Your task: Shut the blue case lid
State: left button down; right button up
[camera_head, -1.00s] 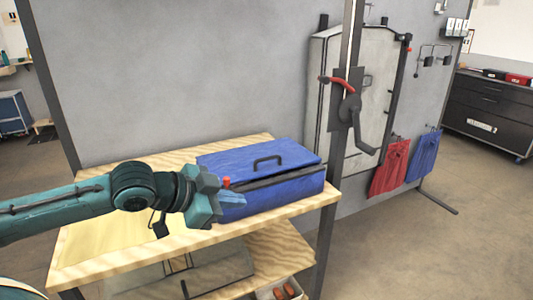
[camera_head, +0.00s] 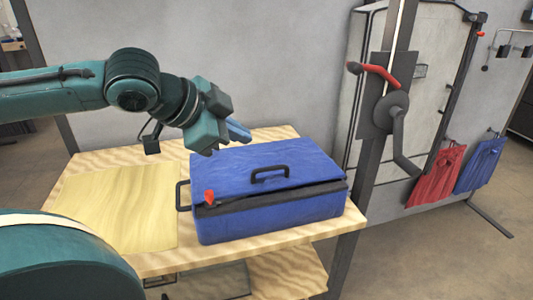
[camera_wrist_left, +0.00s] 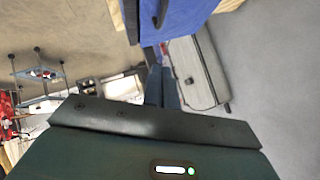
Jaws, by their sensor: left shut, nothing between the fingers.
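The blue case (camera_head: 270,218) sits on the wooden table, with a black side handle at its left and a red latch-like piece at its front left. Its blue lid (camera_head: 225,168), with a black handle on top, lies nearly flat over the body. A dark band or narrow gap shows along the lid's front edge; I cannot tell if it is fully closed. My left gripper (camera_head: 238,131) is shut and empty near the lid's back left edge, seemingly above it. In the left wrist view, the shut fingers (camera_wrist_left: 160,85) point toward the blue case (camera_wrist_left: 175,18). My right gripper is out of view.
The wooden table (camera_head: 105,165) has a pale yellow sheet (camera_head: 125,205) left of the case. A post with a red-handled crank (camera_head: 385,105) stands just right of the table. Red (camera_head: 437,175) and blue cloth bags (camera_head: 480,165) hang farther right. A lower shelf (camera_head: 290,275) lies underneath.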

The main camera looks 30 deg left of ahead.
pick_arm(q)
jog(key=x, duration=0.2)
jog(key=b, duration=0.2)
send_over(264, 187)
jog(key=shift+f, duration=2.15)
jog(key=f, duration=0.2)
jog(key=shift+w+a+f, duration=0.3)
jog(key=shift+f, duration=0.05)
jog(key=shift+w+a+f+b, duration=0.1)
jog(key=shift+w+f+b, duration=0.05)
jog(key=shift+f+b, duration=0.15)
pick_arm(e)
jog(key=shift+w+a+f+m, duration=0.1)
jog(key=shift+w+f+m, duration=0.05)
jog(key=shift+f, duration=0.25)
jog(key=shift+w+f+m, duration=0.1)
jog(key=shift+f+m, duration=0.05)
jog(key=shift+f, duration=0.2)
